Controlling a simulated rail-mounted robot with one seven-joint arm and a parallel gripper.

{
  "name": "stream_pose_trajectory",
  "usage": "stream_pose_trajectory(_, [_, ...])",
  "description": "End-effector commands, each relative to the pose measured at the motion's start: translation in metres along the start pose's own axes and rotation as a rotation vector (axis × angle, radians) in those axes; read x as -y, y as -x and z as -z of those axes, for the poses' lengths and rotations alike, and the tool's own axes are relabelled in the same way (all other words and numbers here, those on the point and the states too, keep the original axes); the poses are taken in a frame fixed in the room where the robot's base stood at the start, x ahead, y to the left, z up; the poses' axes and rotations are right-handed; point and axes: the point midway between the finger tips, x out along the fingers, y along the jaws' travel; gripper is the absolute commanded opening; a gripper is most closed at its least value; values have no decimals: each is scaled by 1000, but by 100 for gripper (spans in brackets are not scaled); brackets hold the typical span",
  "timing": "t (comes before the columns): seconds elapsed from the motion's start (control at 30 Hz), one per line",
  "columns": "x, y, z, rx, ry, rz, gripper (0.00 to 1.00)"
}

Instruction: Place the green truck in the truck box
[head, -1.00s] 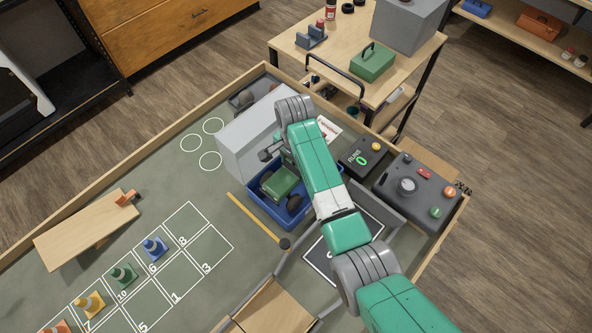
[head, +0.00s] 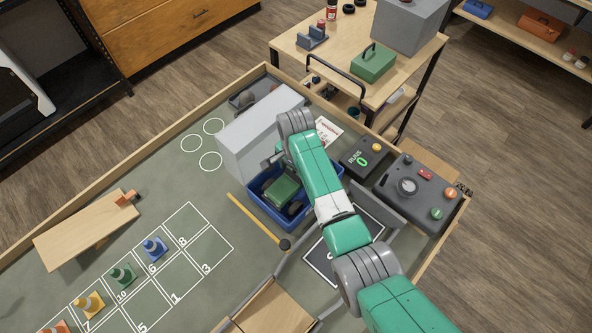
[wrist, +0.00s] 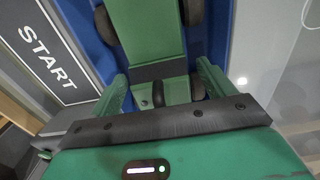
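The green truck (head: 283,190) with dark wheels sits inside the blue box (head: 268,213), low between its walls. In the wrist view the truck (wrist: 148,32) runs up the picture, with the blue box (wrist: 217,35) on both sides. My gripper (wrist: 163,76) is over the truck's near end. Its two green fingers stand apart on either side of that end, with gaps visible beside the truck. In the head view my wrist and arm hide the fingertips and part of the box's far side.
A tall light-grey box (head: 245,150) stands close behind the blue box. A yellow stick (head: 255,217) lies in front. The black START pad (head: 335,250) is to the right. A control panel (head: 415,190) and lap counter (head: 362,158) stand farther right.

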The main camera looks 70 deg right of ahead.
Motion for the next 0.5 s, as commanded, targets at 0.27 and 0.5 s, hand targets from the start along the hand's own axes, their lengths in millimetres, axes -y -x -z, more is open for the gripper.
stream_pose_trajectory(0.27, [1, 18, 0, -2, 0, 3, 81])
stream_pose_trajectory(0.5, [2, 80, 1, -3, 1, 5, 81])
